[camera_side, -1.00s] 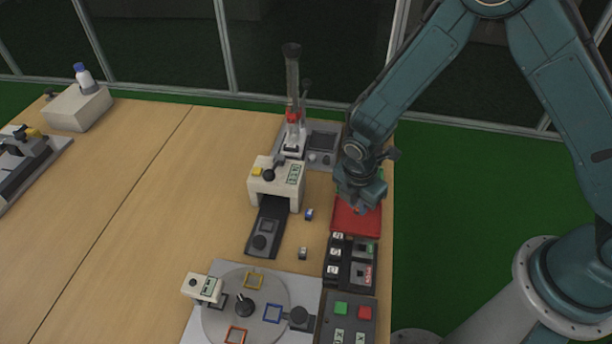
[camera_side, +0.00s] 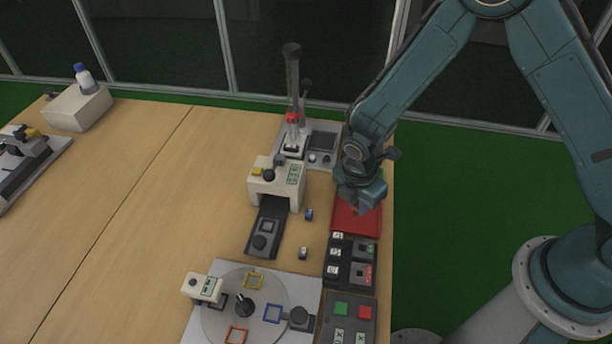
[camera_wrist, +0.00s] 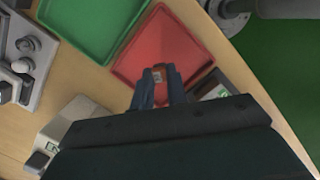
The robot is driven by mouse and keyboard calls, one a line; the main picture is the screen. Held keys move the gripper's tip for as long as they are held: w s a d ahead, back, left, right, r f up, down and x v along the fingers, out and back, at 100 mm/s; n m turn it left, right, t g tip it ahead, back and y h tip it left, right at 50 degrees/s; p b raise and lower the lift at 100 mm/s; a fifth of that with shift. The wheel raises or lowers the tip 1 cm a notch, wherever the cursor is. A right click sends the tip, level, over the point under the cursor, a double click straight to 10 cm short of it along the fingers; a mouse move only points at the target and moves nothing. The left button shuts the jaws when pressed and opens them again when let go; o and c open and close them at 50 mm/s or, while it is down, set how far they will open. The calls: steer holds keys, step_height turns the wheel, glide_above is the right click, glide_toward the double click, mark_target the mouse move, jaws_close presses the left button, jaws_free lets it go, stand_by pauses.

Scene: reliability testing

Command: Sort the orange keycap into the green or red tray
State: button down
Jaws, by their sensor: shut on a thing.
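My gripper (camera_wrist: 159,82) is shut on the orange keycap (camera_wrist: 160,92), which shows between the two fingers with a small pale mark on it. In the wrist view the keycap lies over the red tray (camera_wrist: 188,45). The green tray (camera_wrist: 95,22) is beside the red one, to the left in the wrist view. In the side view my gripper (camera_side: 360,207) is over the red tray (camera_side: 353,226); the green tray is mostly hidden behind it. I cannot tell how high the keycap is above the tray floor.
A dark button panel (camera_side: 350,262) stands just in front of the red tray. A white arch-shaped machine (camera_side: 277,183) and a test stand (camera_side: 293,130) are to the left. A round turntable (camera_side: 245,308) is at the front.

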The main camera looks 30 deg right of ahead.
steer(key=shift+f, duration=0.85)
stand_by(1.3)
steer(key=c, duration=1.3)
jaws_free()
steer(key=shift+r, duration=0.2)
steer(key=shift+r, duration=2.85)
steer(key=shift+r, duration=0.1)
